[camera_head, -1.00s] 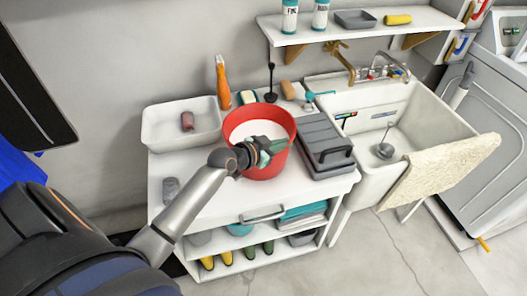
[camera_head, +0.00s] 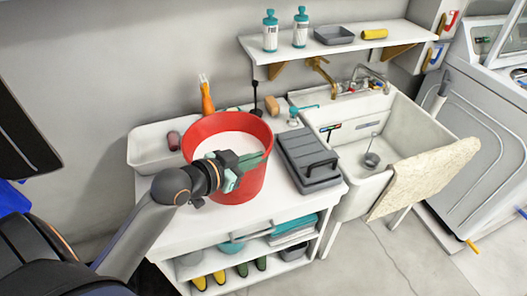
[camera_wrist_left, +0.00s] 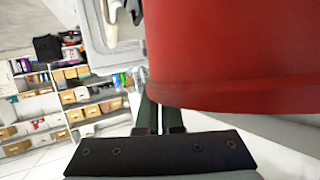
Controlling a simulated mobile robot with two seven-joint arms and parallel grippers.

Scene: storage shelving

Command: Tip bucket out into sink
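The red bucket (camera_head: 248,184), upright with white contents showing inside, appears raised above the white cabinet top. My left gripper (camera_head: 238,170) is at its near side, with greenish fingers against the wall. The gripper looks shut on the bucket, though the exact contact is hidden. In the left wrist view the bucket (camera_wrist_left: 230,50) fills the upper right, and its wall partly hides the dark fingers (camera_wrist_left: 160,118). The white sink (camera_head: 408,140) stands to the right, with a small grey strainer-like cup (camera_head: 371,160) in it. My right gripper is not in view.
A grey toolbox (camera_head: 310,160) lies between bucket and sink. A beige towel (camera_head: 425,180) hangs over the sink's front edge.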

